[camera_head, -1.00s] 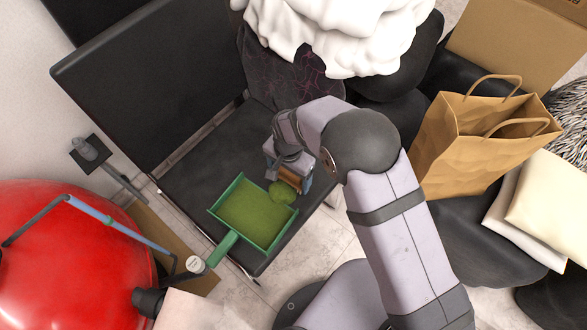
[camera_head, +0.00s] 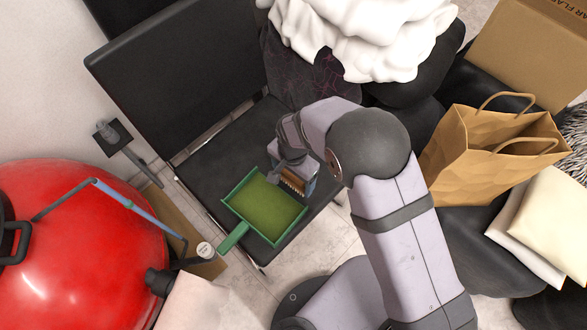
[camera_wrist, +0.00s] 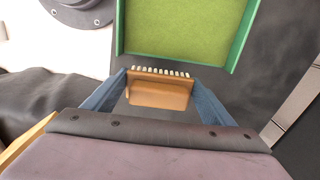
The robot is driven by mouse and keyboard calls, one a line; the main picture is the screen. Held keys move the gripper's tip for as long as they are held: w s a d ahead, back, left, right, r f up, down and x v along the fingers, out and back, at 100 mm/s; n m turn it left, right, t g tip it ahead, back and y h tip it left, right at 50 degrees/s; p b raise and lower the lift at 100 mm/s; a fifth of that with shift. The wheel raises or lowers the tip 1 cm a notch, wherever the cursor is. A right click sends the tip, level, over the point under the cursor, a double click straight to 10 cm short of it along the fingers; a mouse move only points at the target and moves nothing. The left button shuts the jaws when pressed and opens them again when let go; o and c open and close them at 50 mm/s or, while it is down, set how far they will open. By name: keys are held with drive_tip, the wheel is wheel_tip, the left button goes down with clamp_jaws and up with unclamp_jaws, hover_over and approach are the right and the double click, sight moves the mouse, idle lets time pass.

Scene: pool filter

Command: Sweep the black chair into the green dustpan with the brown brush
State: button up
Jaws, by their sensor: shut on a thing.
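The black chair (camera_head: 215,160) has its dark seat below a tall backrest. The green dustpan (camera_head: 249,182) lies on the seat, its handle pointing toward the lower left; its inside is olive green. My gripper (camera_head: 293,174) is shut on the brown brush (camera_head: 291,184) at the dustpan's upper-right side. In the wrist view, the brush (camera_wrist: 158,95) sits between the blue fingers, its pale bristles facing the dustpan (camera_wrist: 240,38), with a narrow strip of dark seat between them. No loose matter shows on that strip. The brush's underside is hidden.
A large red rounded vessel (camera_head: 75,240) stands at the left, with a blue-grey pole (camera_head: 115,192) across it. A brown paper bag (camera_head: 480,150) stands at the right. A white fluffy heap (camera_head: 370,35) lies above my arm. Bare seat lies left of the dustpan.

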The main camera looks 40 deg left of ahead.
drive_tip(key=shift+r+p, duration=1.55)
drive_tip(key=shift+r, duration=0.65)
